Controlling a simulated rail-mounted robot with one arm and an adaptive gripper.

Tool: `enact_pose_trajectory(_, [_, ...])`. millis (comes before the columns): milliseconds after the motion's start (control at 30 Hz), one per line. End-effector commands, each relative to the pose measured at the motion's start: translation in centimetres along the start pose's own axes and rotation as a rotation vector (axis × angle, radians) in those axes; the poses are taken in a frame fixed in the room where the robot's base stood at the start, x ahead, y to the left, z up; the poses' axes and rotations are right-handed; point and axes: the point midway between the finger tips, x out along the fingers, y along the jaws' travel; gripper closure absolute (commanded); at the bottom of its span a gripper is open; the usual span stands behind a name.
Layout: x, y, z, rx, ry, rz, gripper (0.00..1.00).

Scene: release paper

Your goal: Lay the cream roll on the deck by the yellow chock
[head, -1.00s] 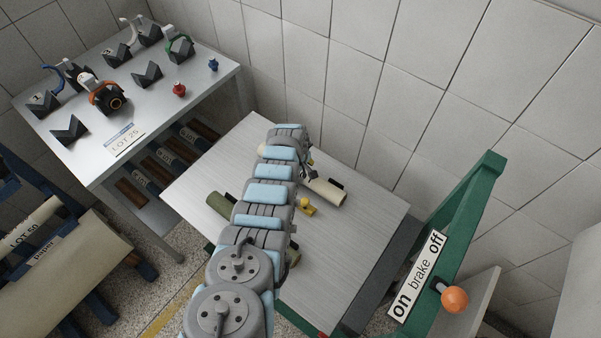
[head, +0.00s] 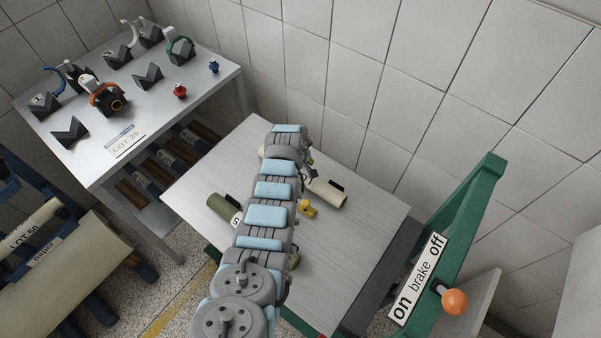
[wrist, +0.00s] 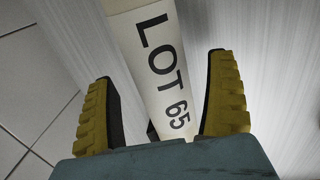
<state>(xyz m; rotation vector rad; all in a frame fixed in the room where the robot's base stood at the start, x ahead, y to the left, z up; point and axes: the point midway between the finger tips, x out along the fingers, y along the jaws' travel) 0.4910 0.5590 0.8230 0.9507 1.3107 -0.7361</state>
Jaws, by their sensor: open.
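The cream roll (head: 328,194) lies on the light deck (head: 366,228), partly hidden behind my arm in the head view. The yellow chock (head: 308,208) sits on the deck just in front of it. In the wrist view the cream roll (wrist: 150,60) carries the label "LOT 65" and runs between the two yellow fingers of my gripper (wrist: 162,105). The fingers are open, with a gap on both sides of the roll. In the head view my gripper is mostly hidden by my arm.
An olive roll (head: 222,207) lies on the deck left of my arm. A grey table (head: 190,105) with black V-blocks and small coloured parts stands at the back left. A green frame (head: 450,230) with an orange-knobbed brake lever (head: 454,301) stands at the right. The tiled wall is close behind.

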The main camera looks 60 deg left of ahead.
Motion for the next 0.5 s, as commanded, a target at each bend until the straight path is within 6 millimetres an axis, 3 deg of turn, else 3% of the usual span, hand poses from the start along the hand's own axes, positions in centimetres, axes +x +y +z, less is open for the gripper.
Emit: enact_pose_trajectory(500, [-4.0, 0.2, -0.1, 0.0, 0.003, 0.006, 0.12])
